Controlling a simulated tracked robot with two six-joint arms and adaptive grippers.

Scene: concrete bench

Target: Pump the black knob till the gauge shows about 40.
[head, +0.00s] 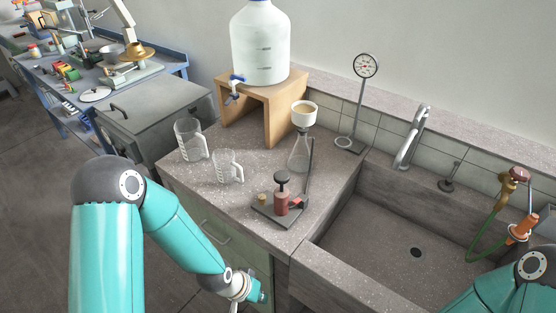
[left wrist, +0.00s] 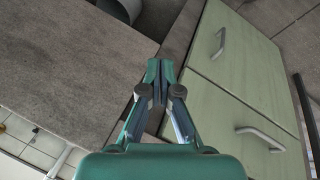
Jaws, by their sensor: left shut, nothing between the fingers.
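The black knob (head: 282,177) tops a small pump with a dark red cylinder (head: 281,205), standing on a dark base plate (head: 262,211) near the bench's front edge. The round gauge (head: 366,66) stands on a thin post at the back, against the wall; its needle is too small to read. My left gripper (head: 262,297) is low in front of the cabinet, below the bench top and well away from the knob. In the left wrist view its fingers (left wrist: 158,75) are shut with nothing between them. My right gripper is not in view; only part of that arm shows.
A glass flask (head: 299,155) with a funnel stands just behind the pump. Two glass jugs (head: 190,140) (head: 228,167) stand to its left. A large bottle (head: 260,45) sits on a wooden stand (head: 262,100). The stone sink (head: 400,240) lies right of the pump. Cabinet handles (left wrist: 260,138) protrude nearby.

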